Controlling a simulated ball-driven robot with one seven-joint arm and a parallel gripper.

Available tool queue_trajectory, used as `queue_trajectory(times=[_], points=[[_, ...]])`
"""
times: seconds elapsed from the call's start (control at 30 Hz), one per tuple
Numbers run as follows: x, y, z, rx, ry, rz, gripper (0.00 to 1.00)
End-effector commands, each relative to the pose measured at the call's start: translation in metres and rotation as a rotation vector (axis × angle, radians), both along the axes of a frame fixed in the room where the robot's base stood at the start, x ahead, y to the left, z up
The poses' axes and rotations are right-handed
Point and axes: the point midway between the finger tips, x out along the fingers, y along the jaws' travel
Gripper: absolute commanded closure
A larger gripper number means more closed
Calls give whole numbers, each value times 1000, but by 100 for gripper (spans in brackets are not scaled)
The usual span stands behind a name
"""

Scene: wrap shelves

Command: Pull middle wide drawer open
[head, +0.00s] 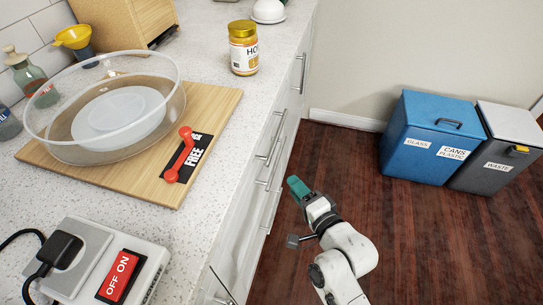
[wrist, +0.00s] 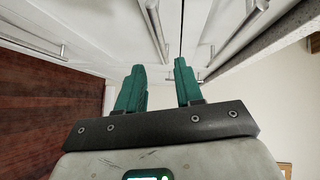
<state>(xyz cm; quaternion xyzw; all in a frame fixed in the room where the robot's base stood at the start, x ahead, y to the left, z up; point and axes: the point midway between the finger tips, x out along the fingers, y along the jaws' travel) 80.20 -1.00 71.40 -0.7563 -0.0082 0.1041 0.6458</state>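White drawer fronts run along the right side of the counter in the head view, with bar handles one above another. An upper bar handle (head: 268,153) and a lower one (head: 267,183) show; I cannot tell for sure which belongs to the middle wide drawer. My gripper (head: 296,186), with teal fingers, is just right of these handles over the floor. In the wrist view my gripper (wrist: 160,66) is open and empty. Its fingers point at the white fronts, where a bar handle (wrist: 156,28) lies ahead and another (wrist: 240,32) is to the right. No drawer looks pulled out.
The counter (head: 205,215) holds a glass bowl (head: 160,75) on a wooden board (head: 225,98), a honey jar (head: 243,50) and a switch box (head: 120,280). A blue bin (head: 410,150) and a grey bin (head: 480,180) stand at the wall. The wooden floor (head: 420,250) is clear.

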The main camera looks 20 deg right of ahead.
Motion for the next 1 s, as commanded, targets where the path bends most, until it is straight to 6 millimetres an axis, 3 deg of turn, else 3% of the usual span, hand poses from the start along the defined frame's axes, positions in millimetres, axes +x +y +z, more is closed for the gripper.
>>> queue_trajectory(times=[0.17, 0.7, 1.0], points=[[13, 2, 0, 11, -10, -3, 64], [96, 14, -13, 8, -8, -2, 64], [106, 16, -15, 7, -6, -2, 64]])
